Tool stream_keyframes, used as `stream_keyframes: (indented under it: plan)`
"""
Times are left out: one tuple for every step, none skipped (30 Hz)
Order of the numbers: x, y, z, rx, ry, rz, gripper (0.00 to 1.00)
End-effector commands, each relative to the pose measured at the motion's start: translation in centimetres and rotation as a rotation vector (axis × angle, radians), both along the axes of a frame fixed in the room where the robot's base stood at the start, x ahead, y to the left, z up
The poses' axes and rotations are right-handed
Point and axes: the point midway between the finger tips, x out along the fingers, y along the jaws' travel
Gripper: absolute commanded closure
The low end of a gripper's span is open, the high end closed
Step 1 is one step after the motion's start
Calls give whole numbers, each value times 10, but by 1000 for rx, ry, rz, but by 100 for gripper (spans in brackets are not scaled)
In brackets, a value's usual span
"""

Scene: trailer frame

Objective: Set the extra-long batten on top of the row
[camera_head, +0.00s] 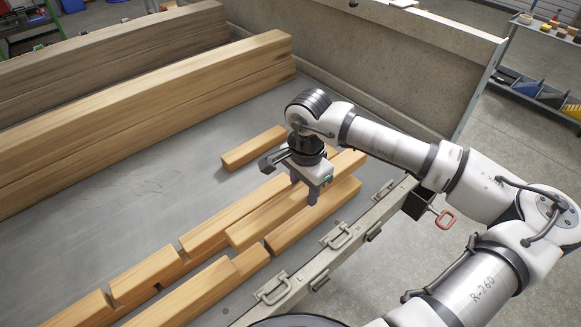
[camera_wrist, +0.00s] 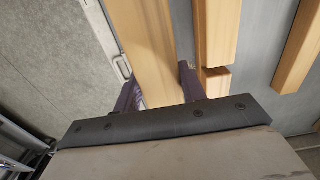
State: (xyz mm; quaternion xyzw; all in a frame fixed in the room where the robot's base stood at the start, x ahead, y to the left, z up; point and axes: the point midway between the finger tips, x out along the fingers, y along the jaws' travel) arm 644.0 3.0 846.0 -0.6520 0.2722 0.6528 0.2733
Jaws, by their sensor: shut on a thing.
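My gripper (camera_head: 313,190) is shut on a long, light wooden batten (camera_head: 265,223), its fingers on either side of it. In the wrist view the batten (camera_wrist: 142,45) runs lengthwise between the two fingers (camera_wrist: 160,88). It lies over the row of battens (camera_head: 215,222) and parallel to it, covering part of the row. I cannot tell whether it touches the wood below. The row consists of several battens laid end to end in two lines, with small gaps. One loose batten (camera_head: 253,148) lies apart on the trailer bed, left of my gripper.
Long thick beams (camera_head: 150,95) are stacked along the left of the grey trailer bed (camera_head: 130,190). A side rail with latches (camera_head: 338,237) runs along the right of the row. A tall end board (camera_head: 400,45) closes the far end. The bed between beams and row is mostly clear.

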Motion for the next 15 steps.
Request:
stream_keyframes:
  plan:
    - [-3, -2, 2, 1, -1, 4, 92]
    - [-4, -3, 1, 1, -1, 6, 92]
    - [-4, -3, 0, 1, -1, 7, 92]
    - [-5, -3, 0, 1, -1, 8, 92]
    - [-5, -4, -1, -1, -1, 9, 92]
    - [-5, -4, -2, -1, -1, 9, 92]
    - [-5, -3, -3, -1, -1, 9, 92]
    - [-5, -3, -4, -1, -1, 8, 92]
    - [-5, -3, -6, -1, -1, 8, 92]
    - [-5, -3, -7, 0, 0, 8, 92]
    - [-5, -3, -8, 0, 0, 8, 92]
    - [-5, -3, -11, 0, 0, 8, 92]
    - [-5, -3, -12, 0, 0, 8, 92]
    - [-5, -3, -14, 0, 0, 8, 92]
    - [-5, -3, -17, 0, 0, 8, 92]
